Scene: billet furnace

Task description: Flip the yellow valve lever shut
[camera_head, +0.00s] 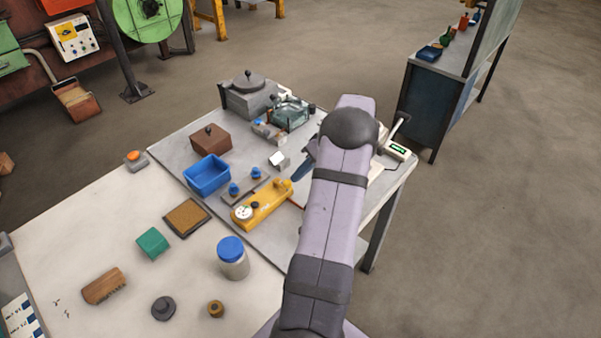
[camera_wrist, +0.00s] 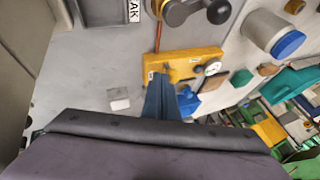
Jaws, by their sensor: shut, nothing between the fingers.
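A yellow valve block (camera_head: 262,206) lies near the front edge of the grey table, with a white round gauge (camera_head: 243,212) and a dark knob on it. A yellow lever-like part (camera_head: 284,186) shows at its right end. In the wrist view the yellow block (camera_wrist: 198,60) lies just beyond my fingertips, with a yellow knob-like part (camera_wrist: 173,74) near them. My gripper (camera_wrist: 161,82) is shut and empty, its dark blue fingers close to the block; I cannot tell whether they touch. In the head view my gripper (camera_head: 299,174) is partly hidden by my arm.
Two blue knobs on a bar (camera_head: 257,173), a blue bin (camera_head: 207,175) and a small white block (camera_head: 279,161) stand close by. A blue-lidded jar (camera_head: 232,260) stands on the pale table in front. A reddish rod (camera_wrist: 157,36) runs beside the block.

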